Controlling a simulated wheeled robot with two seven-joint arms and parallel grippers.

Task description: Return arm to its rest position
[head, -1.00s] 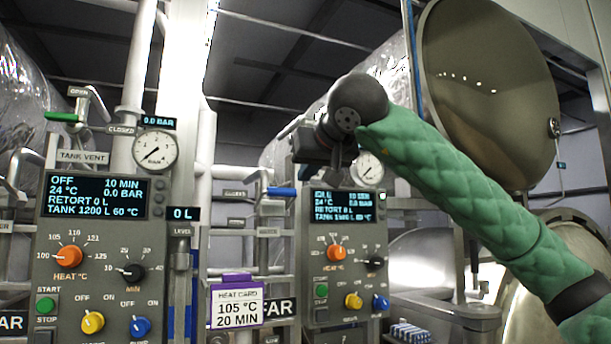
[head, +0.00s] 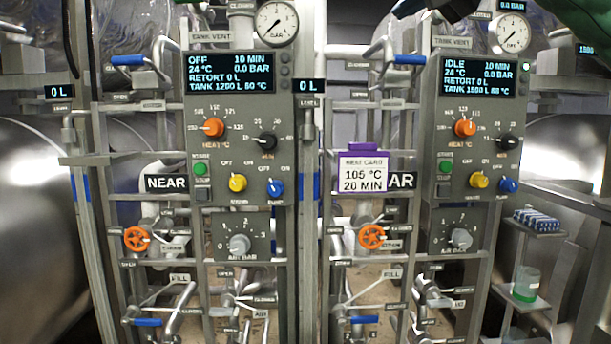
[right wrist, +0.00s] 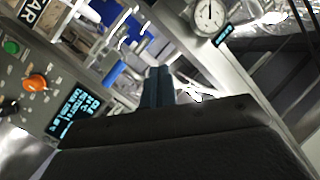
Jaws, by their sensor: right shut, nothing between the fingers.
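My right arm, in a green padded sleeve (head: 590,22), is only partly in the head view, at the top right corner. My right gripper (head: 406,8) is cut off by the top edge, just above the right control panel (head: 482,125). In the right wrist view its dark fingers (right wrist: 157,88) are together with nothing between them. They stand in front of pipework, with the panel's lit display (right wrist: 73,112) to the left and a pressure gauge (right wrist: 209,15) above right. Whether the fingers touch anything there I cannot tell. My left gripper is not in view.
The left control panel (head: 233,125) reads OFF; the right one reads IDLE. A heat card (head: 362,172) reading 105 °C, 20 MIN hangs between them. Blue-handled (head: 128,60) and orange valves (head: 137,239) stick out from the pipes. A side shelf (head: 535,232) holds a blue-and-white rack.

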